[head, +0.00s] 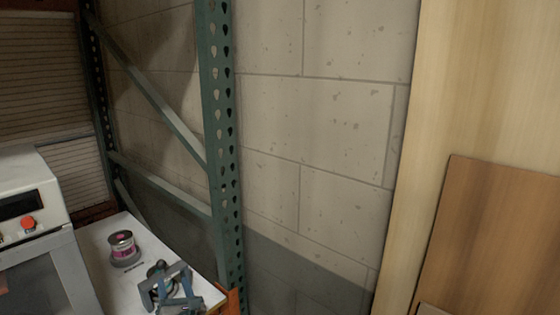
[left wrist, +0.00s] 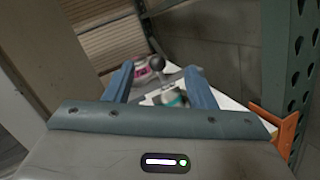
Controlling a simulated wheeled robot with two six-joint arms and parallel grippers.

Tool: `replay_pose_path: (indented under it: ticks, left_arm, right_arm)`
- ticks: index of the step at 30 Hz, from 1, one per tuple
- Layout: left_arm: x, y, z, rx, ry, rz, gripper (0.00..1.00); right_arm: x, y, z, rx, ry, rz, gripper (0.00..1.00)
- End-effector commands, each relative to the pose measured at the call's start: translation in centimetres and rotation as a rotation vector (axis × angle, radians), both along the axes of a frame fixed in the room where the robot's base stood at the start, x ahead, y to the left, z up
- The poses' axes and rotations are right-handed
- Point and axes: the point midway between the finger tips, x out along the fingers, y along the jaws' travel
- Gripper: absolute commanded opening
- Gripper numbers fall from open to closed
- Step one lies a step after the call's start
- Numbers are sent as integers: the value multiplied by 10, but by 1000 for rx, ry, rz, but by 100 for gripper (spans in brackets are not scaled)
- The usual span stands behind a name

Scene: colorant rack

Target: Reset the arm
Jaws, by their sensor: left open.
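My left gripper (head: 166,287) is low in the head view, over the white shelf top. Its two blue-grey fingers stand apart in the left wrist view (left wrist: 160,80), so it is open. Between and beyond the fingers in the left wrist view are a dark round knob (left wrist: 157,63) and a teal-banded container (left wrist: 173,98). I cannot tell whether a finger touches them. A pink-and-grey can (head: 123,245) stands on the shelf to the left of the gripper in the head view. It also shows partly behind the left finger in the left wrist view (left wrist: 140,74). My right gripper is not in view.
A green perforated rack post (head: 220,140) rises just right of the shelf (head: 100,235). An orange beam end (head: 232,300) is at its foot. A white machine with a red button (head: 28,223) stands at the left. A block wall (head: 320,130) is behind.

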Motion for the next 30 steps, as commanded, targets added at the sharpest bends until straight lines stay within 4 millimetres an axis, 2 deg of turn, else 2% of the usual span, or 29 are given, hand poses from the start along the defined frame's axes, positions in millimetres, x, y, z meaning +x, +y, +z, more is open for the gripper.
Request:
replay_pose_path:
  ticks: [8,11,14,18,21,23,27,30]
  left_arm:
    - [-27,-27,16,389,42,-176,50]
    - [-45,-45,17,601,79,-268,50]
    - [-72,-70,10,887,141,-390,50]
    - [-122,-100,-20,1319,266,-589,50]
    - [-164,-109,-48,1612,374,-739,50]
    - [-192,-109,-67,1776,448,-837,50]
    - [-256,-93,-102,2095,624,-1063,50]
    - [-292,-78,-115,2238,728,-1195,50]
  right_arm:
    - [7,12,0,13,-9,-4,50]
    - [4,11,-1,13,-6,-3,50]
    - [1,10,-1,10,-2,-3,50]
    - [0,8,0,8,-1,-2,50]
    - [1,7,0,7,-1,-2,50]
    - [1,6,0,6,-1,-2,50]
    - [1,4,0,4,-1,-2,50]
    - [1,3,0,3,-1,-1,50]
